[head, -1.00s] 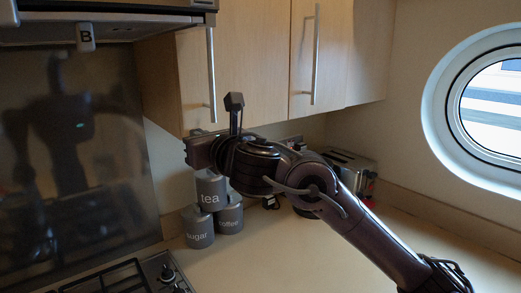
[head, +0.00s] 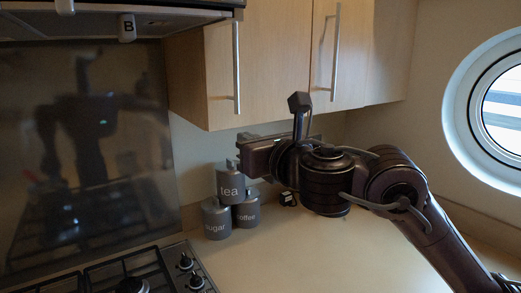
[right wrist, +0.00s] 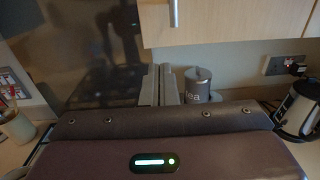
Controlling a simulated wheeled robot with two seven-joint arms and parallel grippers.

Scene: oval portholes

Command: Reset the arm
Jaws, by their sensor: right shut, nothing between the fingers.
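My right arm comes in from the right in the head view, over the counter. Its gripper (head: 247,146) is raised in front of the wall, near the tea canister (head: 230,184) and below the cupboards. In the right wrist view, the two grey fingers (right wrist: 158,84) stand close together, shut and empty, left of the tea canister (right wrist: 197,86). In the head view the fingers are mostly hidden behind the dark gripper body. My left gripper is not in view.
Sugar (head: 216,220) and coffee (head: 247,212) canisters stand below the tea one. A gas hob (head: 190,281) is at the lower left, under a hood (head: 110,22). Wooden cupboards (head: 270,70) hang above. The counter (head: 310,250) is clear in front.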

